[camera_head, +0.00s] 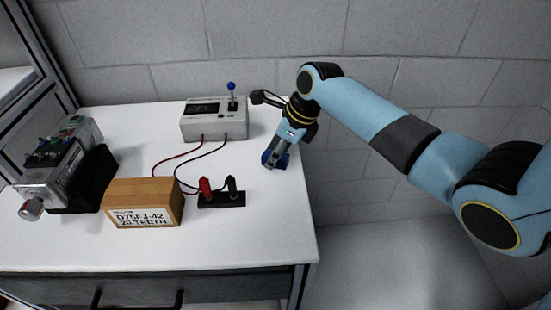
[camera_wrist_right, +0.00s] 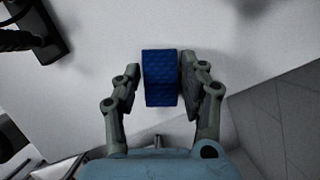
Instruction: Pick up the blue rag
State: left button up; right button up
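The blue rag (camera_wrist_right: 160,77) is a small, quilted dark-blue block on the white table. In the head view the rag (camera_head: 282,161) lies near the table's right edge, partly hidden by my right gripper (camera_head: 276,150). In the right wrist view my right gripper (camera_wrist_right: 160,60) is open, with one finger on each side of the rag. The right-hand finger is very close to the rag or touching it; a gap shows at the left-hand finger. My left gripper is not in view.
A grey box with a blue-knobbed lever (camera_head: 213,121) stands behind and left of the rag. Red and black wires run from it toward a black terminal block (camera_head: 222,200). A labelled wooden block (camera_head: 144,203) and a metal device (camera_head: 62,165) stand further left. A brick wall is behind.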

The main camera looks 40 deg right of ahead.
jog(key=c, duration=0.6)
jog(key=shift+o, duration=0.2)
jog(key=shift+r, duration=0.45)
jog(key=v, duration=0.3)
jog(key=shift+w+r, duration=0.15)
jog(key=shift+r, duration=0.3)
jog(key=s+d+r, duration=0.5)
jog(key=s+r, duration=0.1)
jog(key=s, duration=0.3)
jog(key=shift+d+r, duration=0.25)
jog(key=shift+d, duration=0.15)
